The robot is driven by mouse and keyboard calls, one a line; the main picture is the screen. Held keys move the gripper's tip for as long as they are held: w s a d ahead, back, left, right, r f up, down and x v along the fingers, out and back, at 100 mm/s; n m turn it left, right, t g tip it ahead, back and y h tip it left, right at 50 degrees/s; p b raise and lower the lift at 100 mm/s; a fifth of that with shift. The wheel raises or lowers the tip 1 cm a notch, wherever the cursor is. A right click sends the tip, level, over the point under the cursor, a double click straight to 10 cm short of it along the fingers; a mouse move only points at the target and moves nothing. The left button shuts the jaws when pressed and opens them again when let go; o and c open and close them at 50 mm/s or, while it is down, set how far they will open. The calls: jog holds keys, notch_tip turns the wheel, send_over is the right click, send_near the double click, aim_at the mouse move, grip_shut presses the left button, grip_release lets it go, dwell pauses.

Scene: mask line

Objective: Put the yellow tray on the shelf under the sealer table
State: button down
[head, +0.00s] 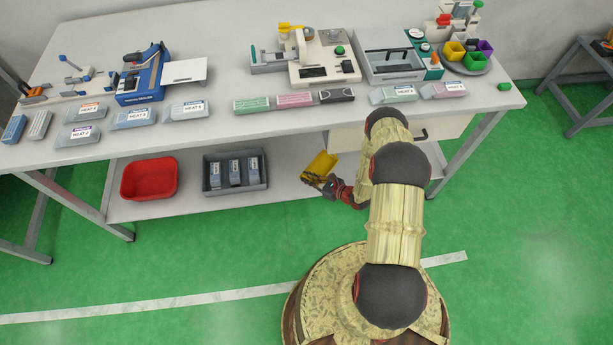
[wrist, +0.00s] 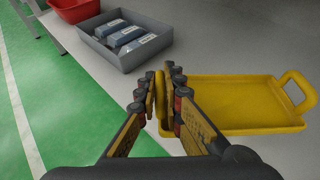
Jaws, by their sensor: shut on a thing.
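The yellow tray (head: 322,164) is at the lower shelf under the sealer table (head: 215,118), right of the grey bin. In the wrist view the yellow tray (wrist: 228,103) lies right of my fingers, with a loop handle at its far right end. My gripper (head: 313,180) is shut on the tray's near end; in the wrist view my gripper (wrist: 166,100) has its fingers on both sides of the yellow handle. The tray looks roughly level, over or on the shelf (head: 280,190); I cannot tell whether it touches the surface.
A red bin (head: 124,186) and a grey bin (head: 212,188) holding blue-grey packs stand on the shelf to the left. A drawer unit (head: 447,131) hangs under the tabletop on the right. Machines and labelled packs stand on the tabletop. The green floor in front is open.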

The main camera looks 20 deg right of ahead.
jog(key=w+d+f+b, duration=0.1)
jog(key=f, duration=0.1)
jog(key=w+d+f+b, duration=0.1)
jog(key=w+f, duration=0.1)
jog(key=w+d+f+b, duration=0.1)
jog(key=f, duration=0.1)
jog(key=shift+w+d+f, duration=0.1)
jog(key=shift+w+f, duration=0.05)
jog(key=shift+w, duration=0.2)
jog(key=shift+f+b, duration=0.75)
jog(key=shift+f, duration=0.75)
jog(key=shift+f, duration=0.1)
jog(key=c, duration=1.9)
grip_release()
jog(key=shift+s+d+r, duration=0.15)
jog(key=shift+d+r, duration=0.05)
jog(key=shift+r, duration=0.05)
jog(key=p+v, duration=0.3)
jog(key=v, duration=0.7)
jog(key=shift+s+d+p, duration=0.1)
jog(key=shift+s+p, duration=0.05)
jog(key=shift+p, duration=0.25)
jog(key=shift+s+d+r, duration=0.2)
jog(key=shift+s, duration=0.25)
